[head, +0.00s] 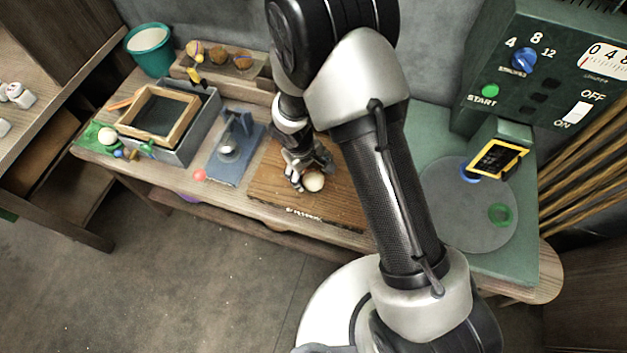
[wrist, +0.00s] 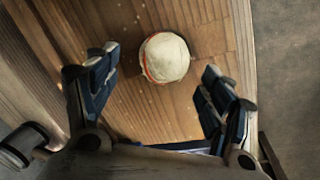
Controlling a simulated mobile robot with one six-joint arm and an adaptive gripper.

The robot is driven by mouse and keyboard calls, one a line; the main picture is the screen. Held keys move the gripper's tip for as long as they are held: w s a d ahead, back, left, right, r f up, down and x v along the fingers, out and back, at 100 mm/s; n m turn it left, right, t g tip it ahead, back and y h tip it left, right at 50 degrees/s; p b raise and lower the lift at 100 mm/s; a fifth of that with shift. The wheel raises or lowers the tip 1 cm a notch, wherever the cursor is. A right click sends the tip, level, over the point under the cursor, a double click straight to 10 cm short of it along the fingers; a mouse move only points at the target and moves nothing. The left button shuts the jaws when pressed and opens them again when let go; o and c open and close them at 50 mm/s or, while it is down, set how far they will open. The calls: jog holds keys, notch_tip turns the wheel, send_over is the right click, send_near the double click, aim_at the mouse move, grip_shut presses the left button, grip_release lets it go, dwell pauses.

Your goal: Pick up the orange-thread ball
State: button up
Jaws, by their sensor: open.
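The orange-thread ball (wrist: 166,58) is cream-coloured, with a thin orange line showing along its left side in the wrist view. It rests on a wooden board (wrist: 140,115). In the head view the pale ball (head: 314,183) sits beside my gripper's fingertips. My gripper (wrist: 160,64) is open and empty, with one finger to each side of the ball's line in the wrist view. The ball lies at or just beyond the fingertips, with gaps on both sides. I cannot tell how high the fingers are above the board.
Left of the board stand a blue plate with a metal fixture (head: 228,145) and a grey tray with a wooden frame (head: 205,120). A rack (head: 190,72) holding brown balls and a teal bucket (head: 150,52) are behind. A green machine (head: 490,95) stands right.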

aim_at(311, 175)
jog(key=f+b, duration=0.1)
jog(key=f, duration=0.3)
jog(key=shift+d, duration=0.2)
jog(key=shift+r, duration=0.1)
jog(key=shift+c, duration=0.6)
jog(key=c, duration=1.1)
